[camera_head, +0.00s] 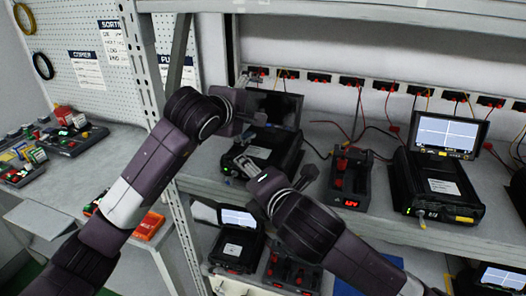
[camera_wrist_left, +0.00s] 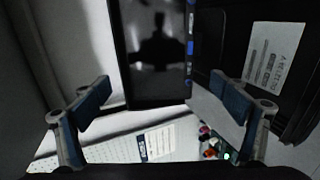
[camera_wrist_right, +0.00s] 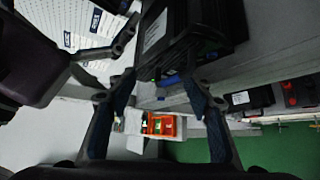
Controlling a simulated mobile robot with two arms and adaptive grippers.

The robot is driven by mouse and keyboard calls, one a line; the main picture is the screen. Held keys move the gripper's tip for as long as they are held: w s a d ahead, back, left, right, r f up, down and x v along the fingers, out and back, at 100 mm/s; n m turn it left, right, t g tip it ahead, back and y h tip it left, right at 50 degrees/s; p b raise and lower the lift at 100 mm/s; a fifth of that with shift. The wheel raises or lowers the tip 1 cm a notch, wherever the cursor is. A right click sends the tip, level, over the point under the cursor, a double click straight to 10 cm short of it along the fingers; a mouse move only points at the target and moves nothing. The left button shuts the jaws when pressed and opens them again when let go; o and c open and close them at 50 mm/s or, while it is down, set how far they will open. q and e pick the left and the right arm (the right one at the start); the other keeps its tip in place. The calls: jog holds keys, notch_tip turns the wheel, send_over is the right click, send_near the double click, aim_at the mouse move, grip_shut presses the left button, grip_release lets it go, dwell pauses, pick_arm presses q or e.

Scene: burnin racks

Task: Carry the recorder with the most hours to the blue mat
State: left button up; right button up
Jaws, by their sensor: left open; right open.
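A black recorder (camera_head: 285,148) stands on the upper shelf with its raised screen (camera_head: 281,108) dark. My open left gripper (camera_head: 251,98) is at the screen's left edge; in the left wrist view the dark screen (camera_wrist_left: 158,55) shows between the spread fingers. My open right gripper (camera_head: 272,172) is at the recorder's front; in the right wrist view the body (camera_wrist_right: 190,35) lies just beyond the spread fingertips. Another recorder (camera_head: 437,188) with a lit screen stands to the right. Its hours are unreadable. A blue patch, perhaps the mat (camera_head: 391,261), shows low behind my right arm.
A red-and-black unit (camera_head: 350,178) stands between the upper recorders. More recorders (camera_head: 238,245) stand on the lower shelf, one at the lower right (camera_head: 500,279). Wires hang from sockets along the back. A rack post (camera_head: 150,65) is close to my left arm.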

pick_arm(q)
jog(key=shift+x, duration=0.9)
pick_arm(e)
jog(key=shift+x, duration=0.85)
pick_arm(q)
jog(key=shift+r, duration=0.1)
